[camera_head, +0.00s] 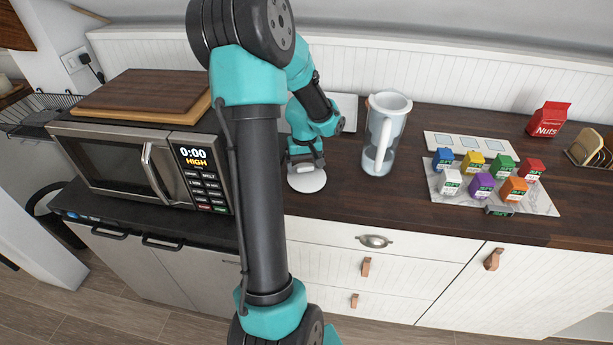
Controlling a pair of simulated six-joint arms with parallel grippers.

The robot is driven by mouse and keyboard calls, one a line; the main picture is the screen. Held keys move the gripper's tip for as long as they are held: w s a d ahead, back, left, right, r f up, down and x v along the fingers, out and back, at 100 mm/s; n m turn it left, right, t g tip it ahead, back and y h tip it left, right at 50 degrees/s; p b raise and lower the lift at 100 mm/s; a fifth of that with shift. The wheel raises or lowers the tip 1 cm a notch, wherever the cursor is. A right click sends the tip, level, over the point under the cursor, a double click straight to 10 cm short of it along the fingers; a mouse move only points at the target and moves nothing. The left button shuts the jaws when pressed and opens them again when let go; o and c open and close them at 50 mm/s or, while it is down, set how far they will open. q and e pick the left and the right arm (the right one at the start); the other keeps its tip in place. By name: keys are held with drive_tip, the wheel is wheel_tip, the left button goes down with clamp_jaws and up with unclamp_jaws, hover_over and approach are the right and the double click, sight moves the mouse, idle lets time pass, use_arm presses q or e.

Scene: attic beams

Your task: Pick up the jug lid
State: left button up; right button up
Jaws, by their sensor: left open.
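The jug lid (308,182) is a white round disc lying on the dark wooden counter near its front edge. My left gripper (305,164) points down right over the lid, at its back part, with its fingers open. Whether the fingers touch the lid is too small to tell. The clear jug (384,132) with a white handle stands upright to the right of the lid, without a lid on top. My right gripper does not show.
A microwave (150,165) with wooden boards (145,92) on top stands at left. A marble-look board (488,184) with several coloured small boxes lies at right, a white panel (470,145) behind it. A red Nuts bag (548,119) and a toast rack (585,147) stand further right.

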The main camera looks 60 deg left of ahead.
use_arm(q)
drive_tip(key=shift+c, duration=0.3)
drive_tip(key=c, duration=1)
drive_tip(key=shift+o, duration=0.2)
drive_tip(key=shift+r, duration=0.1)
drive_tip(key=shift+r, duration=1.7)
drive_tip(key=s+d, duration=0.3)
drive_tip(key=d, duration=0.4)
drive_tip(key=s+d+r, duration=0.1)
drive_tip(key=s+d, duration=0.2)
drive_tip(key=d, duration=0.4)
drive_tip(key=shift+s+d+r, duration=0.15)
drive_tip(key=shift+d+r, duration=0.05)
drive_tip(key=shift+d, duration=0.15)
